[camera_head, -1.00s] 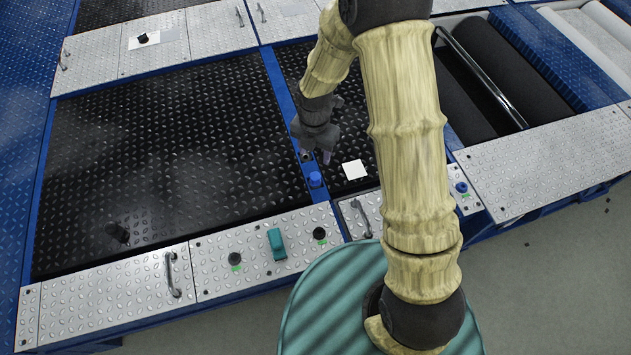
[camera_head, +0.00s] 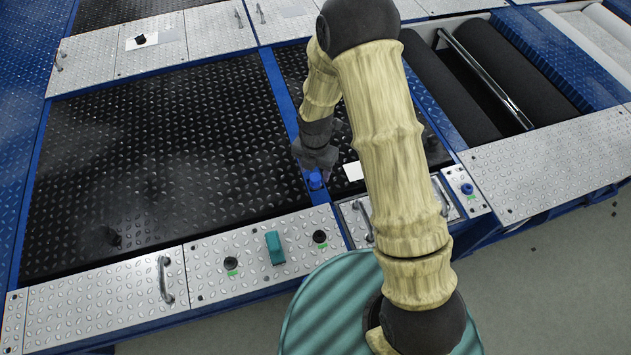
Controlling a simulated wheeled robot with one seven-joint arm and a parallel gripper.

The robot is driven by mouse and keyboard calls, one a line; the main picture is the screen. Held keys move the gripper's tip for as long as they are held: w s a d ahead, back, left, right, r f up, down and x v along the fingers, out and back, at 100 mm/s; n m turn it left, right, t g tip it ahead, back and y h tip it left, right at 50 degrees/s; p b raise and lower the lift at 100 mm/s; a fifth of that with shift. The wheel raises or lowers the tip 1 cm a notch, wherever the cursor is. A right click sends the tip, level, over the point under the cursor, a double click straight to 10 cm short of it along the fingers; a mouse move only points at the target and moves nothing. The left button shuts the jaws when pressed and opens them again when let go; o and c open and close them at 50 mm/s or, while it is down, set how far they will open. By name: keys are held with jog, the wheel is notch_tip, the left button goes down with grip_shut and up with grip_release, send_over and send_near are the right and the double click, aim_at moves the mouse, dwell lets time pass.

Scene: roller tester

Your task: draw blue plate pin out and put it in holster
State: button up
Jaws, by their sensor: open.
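The blue pin (camera_head: 315,181) stands on the blue strip between two black plates, near the front silver panel. My gripper (camera_head: 321,171) is open, with its fingers right at the pin's head. I cannot tell whether the fingers touch it. A teal block (camera_head: 275,247), possibly the holster, stands on the silver front panel, left of and nearer than the pin. Another small blue knob (camera_head: 467,188) sits on a silver plate to the right.
Black knobs (camera_head: 231,263) and (camera_head: 320,236) flank the teal block. Handles (camera_head: 165,280) rise from the front panels. A white square (camera_head: 352,171) lies right of my gripper. Dark rollers (camera_head: 520,80) lie at the right.

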aim_at(315, 176)
notch_tip(315, 176, down, 4)
jog(key=shift+f+b, duration=0.1)
jog(key=shift+b, duration=0.85)
jog(key=c, duration=1.1)
jog(key=shift+w, duration=0.1)
notch_tip(315, 176, up, 10)
jog(key=p, duration=0.4)
jog(key=shift+p, duration=0.35)
